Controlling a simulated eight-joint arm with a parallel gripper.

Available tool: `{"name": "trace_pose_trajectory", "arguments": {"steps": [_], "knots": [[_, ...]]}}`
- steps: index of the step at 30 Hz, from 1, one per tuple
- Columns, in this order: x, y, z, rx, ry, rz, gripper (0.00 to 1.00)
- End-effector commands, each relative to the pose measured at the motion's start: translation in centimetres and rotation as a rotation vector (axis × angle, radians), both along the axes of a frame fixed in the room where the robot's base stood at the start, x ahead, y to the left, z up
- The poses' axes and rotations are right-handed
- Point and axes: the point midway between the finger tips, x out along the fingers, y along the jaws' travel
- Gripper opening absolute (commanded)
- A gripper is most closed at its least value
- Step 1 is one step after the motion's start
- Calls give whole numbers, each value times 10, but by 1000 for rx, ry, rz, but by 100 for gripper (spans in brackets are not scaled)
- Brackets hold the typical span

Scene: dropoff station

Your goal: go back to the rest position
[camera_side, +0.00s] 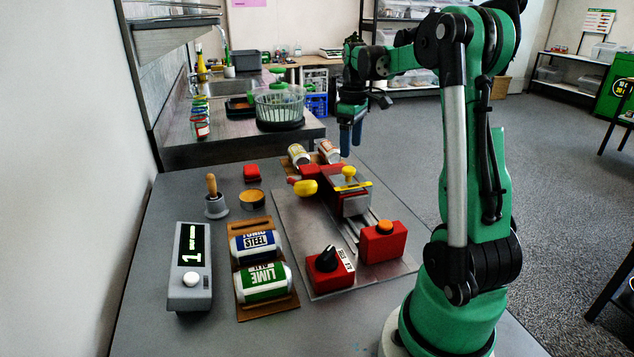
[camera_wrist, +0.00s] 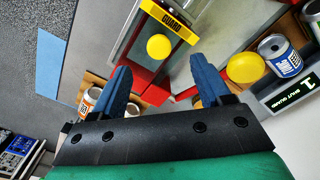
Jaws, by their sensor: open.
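My gripper (camera_side: 351,138) hangs with its blue fingers pointing down, above the far right end of the bench. In the wrist view my gripper (camera_wrist: 164,82) is open, with nothing between its fingers. Below it is a machine on a metal plate (camera_side: 318,230), with a yellow-knobbed guard (camera_side: 349,182) and a yellow bulb-shaped handle (camera_side: 305,187). The guard's yellow bar (camera_wrist: 168,20) is lettered in the wrist view. The fingers appear clear of everything. Part of the machine is hidden behind them in the wrist view.
Two more cans (camera_side: 299,154) lie at the back. A grey display box (camera_side: 190,267) stands front left. A red selector box (camera_side: 329,271) and red button box (camera_side: 382,242) sit on the plate.

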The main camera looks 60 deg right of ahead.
Motion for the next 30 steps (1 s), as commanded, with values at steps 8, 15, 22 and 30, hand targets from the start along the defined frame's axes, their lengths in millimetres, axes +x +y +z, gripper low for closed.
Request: {"name": "trace_pose_trajectory", "arguments": {"steps": [8, 15, 22, 30], "knots": [[22, 46, 10, -59, -65, 13, 70], [42, 166, 15, -129, -305, 18, 70], [27, 252, 0, -63, -531, 13, 70], [17, 282, -11, 1, -622, 1, 70]]}}
